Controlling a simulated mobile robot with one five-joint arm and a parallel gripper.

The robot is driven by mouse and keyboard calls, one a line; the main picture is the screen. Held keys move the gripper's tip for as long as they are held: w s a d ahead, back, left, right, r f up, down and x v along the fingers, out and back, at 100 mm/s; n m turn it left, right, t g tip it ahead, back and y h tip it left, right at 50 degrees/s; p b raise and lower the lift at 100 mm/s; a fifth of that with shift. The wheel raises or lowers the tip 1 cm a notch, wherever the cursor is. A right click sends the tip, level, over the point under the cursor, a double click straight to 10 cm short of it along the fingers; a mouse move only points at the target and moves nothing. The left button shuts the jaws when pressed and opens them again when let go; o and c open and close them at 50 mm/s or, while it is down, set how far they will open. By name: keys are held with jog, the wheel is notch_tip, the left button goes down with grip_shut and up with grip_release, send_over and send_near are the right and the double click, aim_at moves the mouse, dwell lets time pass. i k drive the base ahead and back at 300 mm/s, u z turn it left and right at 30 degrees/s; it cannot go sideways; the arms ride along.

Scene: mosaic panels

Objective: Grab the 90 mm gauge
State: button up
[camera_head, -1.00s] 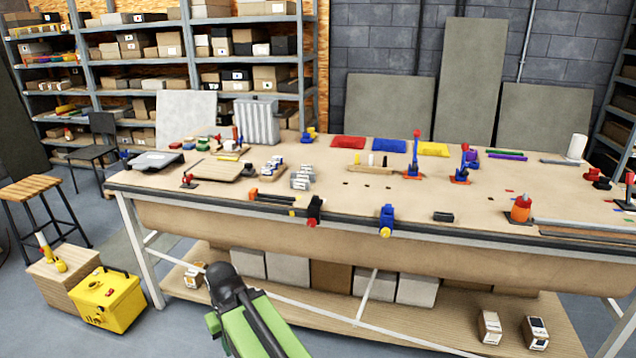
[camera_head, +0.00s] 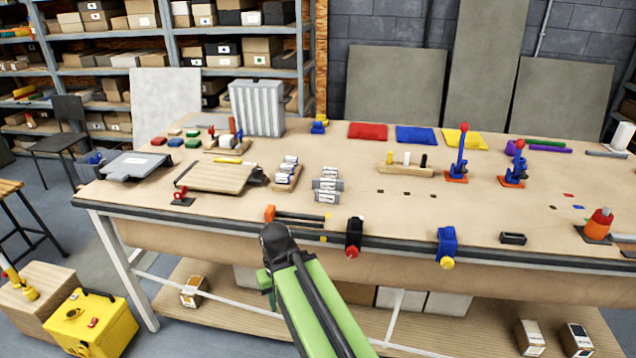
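I cannot tell which thing is the 90 mm gauge, as no size marking can be read. Candidates stand on the workbench (camera_head: 330,221): a wooden block with yellow, white and black upright pegs (camera_head: 405,169), and two groups of small white-labelled pieces, one on a wooden rest (camera_head: 287,173) and one on a grey rest (camera_head: 327,185). My green and black arm (camera_head: 312,305) rises from the bottom in front of the bench. Its black rounded joint is near the front edge. The fingers of my gripper do not show.
An orange-handled bar clamp (camera_head: 296,217), a black clamp (camera_head: 354,236) and a blue clamp (camera_head: 446,246) sit along the front edge. Toggle clamps (camera_head: 458,154) stand to the right. A yellow toolbox (camera_head: 88,323) is on the floor at left. The bench's middle has bare room.

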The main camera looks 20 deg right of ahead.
aim_at(321, 196)
jog(key=u, duration=0.25)
jog(key=i, duration=1.2)
jog(key=u, duration=0.3)
jog(key=k, duration=0.75)
jog(key=u, duration=0.2)
jog(key=i, duration=0.75)
jog(key=z, duration=0.05)
